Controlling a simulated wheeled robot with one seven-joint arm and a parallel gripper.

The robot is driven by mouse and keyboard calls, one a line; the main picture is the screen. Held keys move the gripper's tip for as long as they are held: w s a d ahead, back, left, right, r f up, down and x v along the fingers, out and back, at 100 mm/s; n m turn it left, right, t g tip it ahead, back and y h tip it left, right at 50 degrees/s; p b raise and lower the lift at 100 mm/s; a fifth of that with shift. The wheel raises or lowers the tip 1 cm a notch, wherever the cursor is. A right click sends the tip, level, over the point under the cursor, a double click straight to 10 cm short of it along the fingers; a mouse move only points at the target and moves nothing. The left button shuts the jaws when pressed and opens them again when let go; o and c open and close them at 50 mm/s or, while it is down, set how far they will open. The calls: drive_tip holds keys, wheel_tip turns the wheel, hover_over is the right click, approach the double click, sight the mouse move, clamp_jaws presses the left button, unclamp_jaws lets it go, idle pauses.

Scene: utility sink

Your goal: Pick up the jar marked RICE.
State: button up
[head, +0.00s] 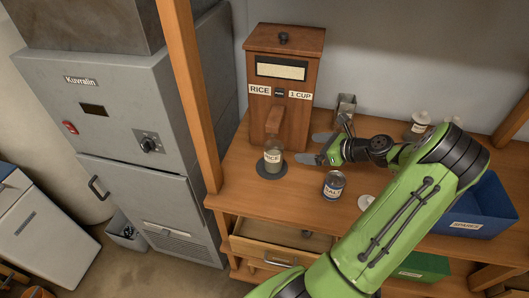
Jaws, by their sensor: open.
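The jar marked RICE (273,157) is a small clear jar with a pale label, standing upright on a dark round mat (272,170) on the wooden table. It stands below the spout of a wooden dispenser (282,85), which also bears a RICE label and a 1 CUP label. My gripper (314,149) is open just to the right of the jar, its two grey fingers pointing left toward it. The fingers look apart from the jar, and nothing shows between them.
A labelled can (334,184) stands right of the jar, in front of my gripper. A metal container (346,105) stands behind the gripper. A lidded jar (419,124) and a blue bin (480,205) are to the right. A drawer (278,247) below the tabletop is partly open.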

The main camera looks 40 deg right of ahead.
sight(267, 145)
drive_tip(key=x, duration=1.5)
drive_tip(key=shift+w+a+f, duration=0.2)
drive_tip(key=shift+w+f, duration=0.05)
drive_tip(key=shift+f, duration=0.05)
drive_tip(key=shift+s+r, duration=0.1)
drive_tip(key=shift+s, duration=0.05)
drive_tip(key=shift+c, duration=0.6)
drive_tip(key=c, duration=1.4)
drive_tip(key=shift+r, duration=0.2)
drive_tip(key=shift+c, duration=0.7)
drive_tip(key=r, duration=0.3)
drive_tip(key=shift+s+a, duration=0.2)
drive_tip(key=shift+a, duration=0.15)
drive_tip(key=s+a+b, duration=0.2)
drive_tip(key=s+a, duration=0.8)
drive_tip(key=a, duration=0.3)
drive_tip(key=shift+s+a, duration=0.25)
drive_tip(key=shift+a, duration=0.05)
